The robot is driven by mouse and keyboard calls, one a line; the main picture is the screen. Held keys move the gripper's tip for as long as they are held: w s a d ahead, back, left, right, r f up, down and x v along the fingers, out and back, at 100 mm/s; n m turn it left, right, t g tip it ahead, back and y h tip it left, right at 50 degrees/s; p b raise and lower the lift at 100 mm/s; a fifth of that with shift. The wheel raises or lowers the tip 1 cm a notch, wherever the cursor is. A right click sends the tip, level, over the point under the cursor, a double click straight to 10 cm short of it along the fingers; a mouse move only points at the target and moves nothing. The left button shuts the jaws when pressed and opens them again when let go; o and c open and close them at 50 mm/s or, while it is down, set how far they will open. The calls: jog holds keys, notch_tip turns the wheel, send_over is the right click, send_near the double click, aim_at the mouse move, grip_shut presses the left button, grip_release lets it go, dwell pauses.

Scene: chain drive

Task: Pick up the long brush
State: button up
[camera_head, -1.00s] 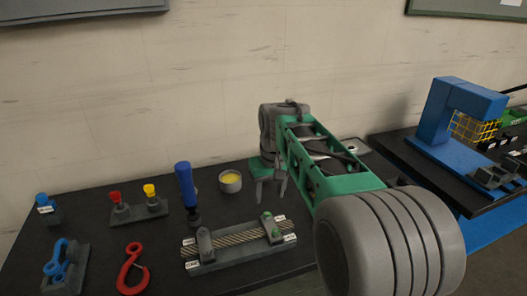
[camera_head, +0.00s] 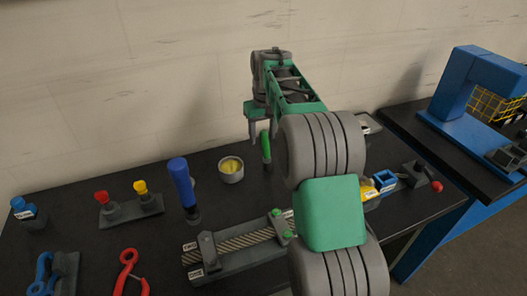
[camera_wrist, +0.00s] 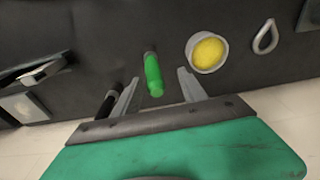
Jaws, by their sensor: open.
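A green-handled tool (camera_head: 266,146), which may be the brush, stands on the black bench just right of the grey pot with yellow contents (camera_head: 231,170). In the wrist view the green handle (camera_wrist: 153,75) shows between the fingers, apart from both. My gripper (camera_head: 262,127) is open and empty, pointing down above the green handle; its fingers also show in the wrist view (camera_wrist: 158,88). A dark rod-like thing (camera_wrist: 107,104) lies partly hidden beside the left finger. No bristles can be made out, so I cannot tell for certain which tool is the long brush.
A tall blue-handled tool (camera_head: 182,184) stands left of the pot. A block with red and yellow knobs (camera_head: 131,209), a rope fixture (camera_head: 240,245) and a red hook (camera_head: 128,270) are on the bench. The wall rises close behind. My arm hides part of the right side.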

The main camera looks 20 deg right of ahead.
aim_at(268, 148)
jog(key=f, duration=0.2)
jog(key=d+f+p, duration=0.1)
jog(key=f, duration=0.1)
jog(key=d+f, duration=0.1)
jog(key=f, duration=0.1)
jog(key=shift+w+d+f, duration=0.15)
jog(key=shift+f, duration=0.15)
grip_shut()
